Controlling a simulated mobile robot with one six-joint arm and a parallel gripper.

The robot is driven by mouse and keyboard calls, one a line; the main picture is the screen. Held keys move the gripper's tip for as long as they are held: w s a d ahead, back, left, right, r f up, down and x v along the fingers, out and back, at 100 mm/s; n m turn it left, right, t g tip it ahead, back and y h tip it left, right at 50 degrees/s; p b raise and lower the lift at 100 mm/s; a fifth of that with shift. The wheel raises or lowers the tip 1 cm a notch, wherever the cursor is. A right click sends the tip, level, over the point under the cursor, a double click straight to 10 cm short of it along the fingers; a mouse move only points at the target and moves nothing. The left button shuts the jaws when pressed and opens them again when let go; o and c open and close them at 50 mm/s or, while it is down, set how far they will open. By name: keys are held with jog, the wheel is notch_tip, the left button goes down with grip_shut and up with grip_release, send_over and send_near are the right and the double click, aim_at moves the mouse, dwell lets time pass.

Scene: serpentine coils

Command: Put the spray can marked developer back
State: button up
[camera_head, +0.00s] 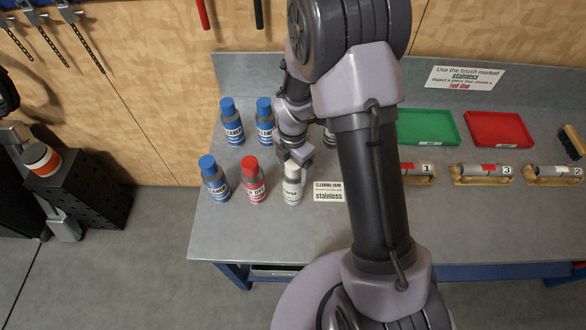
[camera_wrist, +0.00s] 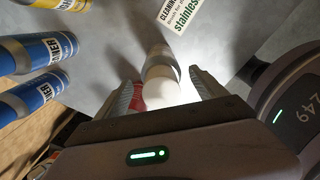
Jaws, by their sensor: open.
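A white spray can (camera_head: 291,187) stands upright in the front row on the grey bench; its label is only partly legible, seeming to end in "OPER". My gripper (camera_head: 297,157) is open just above and behind its cap. In the wrist view the white can (camera_wrist: 158,62) shows between the two open fingers of my gripper (camera_wrist: 160,92), with its white cap nearest. I cannot tell whether either finger touches it.
A red-capped can (camera_head: 253,183) stands close left of it, beside a blue-capped can (camera_head: 215,182). Two blue cans (camera_head: 231,125) stand behind. A "stainless" card (camera_head: 328,191) lies right. Yellow cans (camera_wrist: 60,5) show in the wrist view. Green (camera_head: 428,128) and red trays (camera_head: 498,130) lie right.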

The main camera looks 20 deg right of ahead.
notch_tip(320, 180, up, 10)
jog(key=shift+r+p, duration=0.1)
jog(key=shift+p, duration=0.45)
jog(key=s+a+r+m+t, duration=0.15)
jog(key=s+r+m, duration=0.25)
jog(key=r+m, duration=0.7)
jog(key=s+a+r+m+t+y, duration=0.1)
jog(key=s+r+m+t, duration=0.1)
jog(key=s+r+m, duration=0.3)
jog(key=s+a+r+m+t+y, duration=0.1)
jog(key=s+r+m, duration=0.4)
jog(key=s+m, duration=0.5)
jog(key=shift+a+m+t, duration=0.2)
jog(key=shift+m+t, duration=0.45)
jog(key=shift+m, duration=0.25)
jog(key=shift+f, duration=0.1)
